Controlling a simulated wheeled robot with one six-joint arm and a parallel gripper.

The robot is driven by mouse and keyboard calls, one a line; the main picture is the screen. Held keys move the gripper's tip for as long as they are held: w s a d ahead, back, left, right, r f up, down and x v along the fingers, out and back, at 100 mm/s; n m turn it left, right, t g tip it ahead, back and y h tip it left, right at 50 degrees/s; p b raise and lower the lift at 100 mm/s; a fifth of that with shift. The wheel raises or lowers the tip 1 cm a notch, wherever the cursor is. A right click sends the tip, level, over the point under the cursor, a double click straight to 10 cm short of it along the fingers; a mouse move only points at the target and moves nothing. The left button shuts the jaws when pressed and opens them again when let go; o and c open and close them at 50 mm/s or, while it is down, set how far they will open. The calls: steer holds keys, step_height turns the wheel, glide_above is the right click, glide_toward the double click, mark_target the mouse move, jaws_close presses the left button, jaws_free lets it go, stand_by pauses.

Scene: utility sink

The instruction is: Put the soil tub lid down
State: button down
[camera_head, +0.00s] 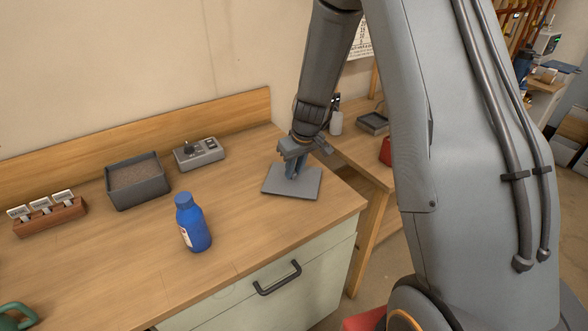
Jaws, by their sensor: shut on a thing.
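The fingers partly hide the handle. The soil tub (140,194) is a dark grey open box filled with brown soil, left of the lid near the back of the counter.
A blue bottle (194,226) stands at the counter's middle. A grey control box (199,153) sits behind it. A wooden block with white tags (50,217) is at the left, and a green handled object (17,316) is at the lower left. Bare wood lies between bottle and lid.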

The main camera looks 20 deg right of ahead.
steer(key=shift+f, duration=0.3)
steer(key=c, duration=1.6)
jaws_free()
steer(key=shift+r, duration=0.55)
steer(key=b+v, duration=0.3)
steer(key=v, duration=0.8)
steer(key=shift+s+a+f+m+g+h+b, duration=0.25)
steer(key=shift+s+f+m, duration=0.35)
steer(key=shift+s, duration=3)
steer(key=shift+s+a+f+m+g+h+b, duration=0.15)
steer(key=shift+s+f+m+g, duration=0.3)
steer(key=shift+s, duration=3.1)
steer(key=shift+s+a+f+m+g+h+b, duration=0.2)
steer(key=shift+s+f+m, duration=0.5)
steer(key=shift+s, duration=2.9)
